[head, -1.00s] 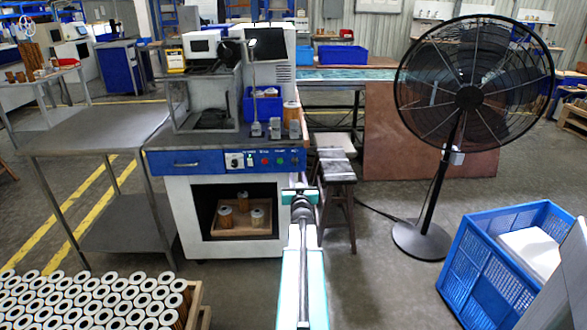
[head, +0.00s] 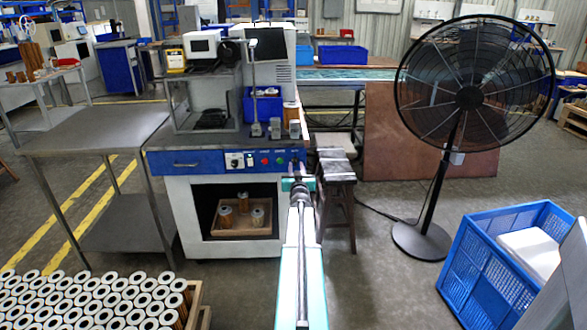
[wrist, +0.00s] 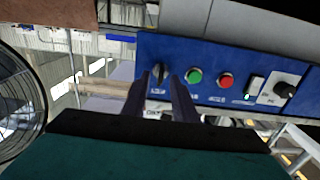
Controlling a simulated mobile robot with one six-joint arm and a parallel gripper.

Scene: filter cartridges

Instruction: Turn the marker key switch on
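The key switch (wrist: 160,71), a small dark knob, sits at the left end of the blue control panel (wrist: 215,55) in the wrist view. Its handle looks roughly upright in that picture. My gripper (wrist: 159,81) is open, with one dark finger on either side of the switch. I cannot tell whether the fingers touch it. In the head view my gripper (head: 298,170) is at the right end of the panel (head: 186,161) and covers the switch there.
A green button (wrist: 194,76), a red button (wrist: 226,80), a rocker (wrist: 255,85) and a black knob (wrist: 286,90) line the panel. A stool (head: 336,178) stands right of the cabinet (head: 188,215). A fan (head: 468,97) and blue crate (head: 490,262) are farther right.

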